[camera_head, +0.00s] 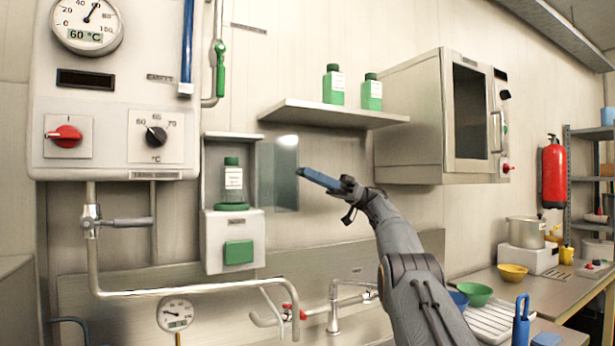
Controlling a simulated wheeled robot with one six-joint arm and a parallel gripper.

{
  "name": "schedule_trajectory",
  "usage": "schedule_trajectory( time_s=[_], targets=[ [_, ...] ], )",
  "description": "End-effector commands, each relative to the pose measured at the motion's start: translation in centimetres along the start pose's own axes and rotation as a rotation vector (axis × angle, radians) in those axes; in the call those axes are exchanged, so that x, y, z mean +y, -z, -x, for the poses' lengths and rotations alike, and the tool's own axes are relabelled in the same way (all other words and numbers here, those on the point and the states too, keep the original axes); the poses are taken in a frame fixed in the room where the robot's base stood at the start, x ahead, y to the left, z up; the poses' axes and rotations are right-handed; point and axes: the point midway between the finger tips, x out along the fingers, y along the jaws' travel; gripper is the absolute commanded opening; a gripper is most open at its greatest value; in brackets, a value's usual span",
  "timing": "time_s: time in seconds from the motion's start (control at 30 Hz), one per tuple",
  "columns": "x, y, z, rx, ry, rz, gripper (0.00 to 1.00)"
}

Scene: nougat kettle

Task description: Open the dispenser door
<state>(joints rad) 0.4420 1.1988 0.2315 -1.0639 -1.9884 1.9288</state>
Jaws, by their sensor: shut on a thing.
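The dispenser (233,245) is a pale wall unit with a green button panel (238,252). A green-capped bottle (233,180) stands upright in its upper bay, on a green base. The dispenser door (279,176), a see-through panel, stands swung out to the right of the bay, leaving the bay's front uncovered. My gripper (340,184) is to the right of the door and shut on a blue bar (318,178). The bar's left end meets or overlaps the door's right edge. I cannot tell whether it touches the door or is part of it.
A shelf (335,114) with two green bottles is above my gripper. A wall cabinet (440,115) is at the upper right. Pipes and a tap (335,305) run below. A bench (555,290) with bowls is at the lower right.

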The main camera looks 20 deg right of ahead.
Motion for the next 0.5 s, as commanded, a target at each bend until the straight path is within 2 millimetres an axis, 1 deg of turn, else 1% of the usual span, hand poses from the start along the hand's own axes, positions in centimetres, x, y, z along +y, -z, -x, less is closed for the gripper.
schedule_trajectory(
  time_s=[0.03,0.3,0.33,0.4,0.43,0.5],
  targets=[
    [-0.03,0.31,-0.21,0.001,-0.001,0.005,0.00],
    [-0.06,0.41,-0.11,0.002,-0.003,0.007,0.00],
    [-0.06,0.42,-0.11,0.002,-0.003,0.007,0.23],
    [-0.06,0.39,-0.09,0.002,-0.003,0.006,0.35],
    [-0.05,0.36,-0.07,0.002,-0.003,0.006,0.39],
    [-0.04,0.30,-0.04,0.001,-0.003,0.005,0.39]
  ],
)
